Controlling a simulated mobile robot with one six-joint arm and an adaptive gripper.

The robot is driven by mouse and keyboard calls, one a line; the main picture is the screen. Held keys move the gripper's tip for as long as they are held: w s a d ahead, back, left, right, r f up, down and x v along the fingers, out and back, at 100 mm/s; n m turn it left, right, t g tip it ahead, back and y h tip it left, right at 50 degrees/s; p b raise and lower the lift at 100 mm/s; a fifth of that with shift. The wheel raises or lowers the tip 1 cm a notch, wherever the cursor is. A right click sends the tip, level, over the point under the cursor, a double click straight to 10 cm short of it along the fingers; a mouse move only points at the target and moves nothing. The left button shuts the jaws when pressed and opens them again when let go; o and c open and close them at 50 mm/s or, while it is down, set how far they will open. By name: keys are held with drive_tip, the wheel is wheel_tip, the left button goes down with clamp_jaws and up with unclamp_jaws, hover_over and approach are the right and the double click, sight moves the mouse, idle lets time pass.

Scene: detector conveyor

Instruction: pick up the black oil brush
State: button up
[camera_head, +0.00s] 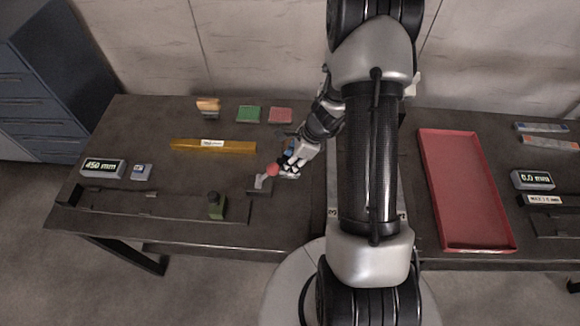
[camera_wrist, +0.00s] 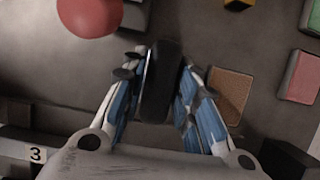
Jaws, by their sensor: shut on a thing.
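The black oil brush (camera_wrist: 160,82) shows in the wrist view as a dark rounded piece between the blue-padded fingers of my gripper (camera_wrist: 158,90). My gripper is shut on it, with a finger on either side. In the head view my gripper (camera_head: 290,168) is low over the left part of the table. The brush cannot be made out there, and I cannot tell whether it is clear of the table.
A red ball (camera_head: 272,169) is close beside my gripper, near a grey fixture (camera_head: 262,184). A yellow bar (camera_head: 213,146), a green block (camera_head: 249,114) and a pink block (camera_head: 280,115) lie farther back. A red tray (camera_head: 466,190) lies at the right, empty.

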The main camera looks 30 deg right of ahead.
drive_tip(key=shift+c, duration=0.5)
wheel_tip(320, 180, up, 20)
drive_tip(key=p, duration=0.7)
drive_tip(key=o, duration=0.5)
drive_tip(key=c, duration=0.3)
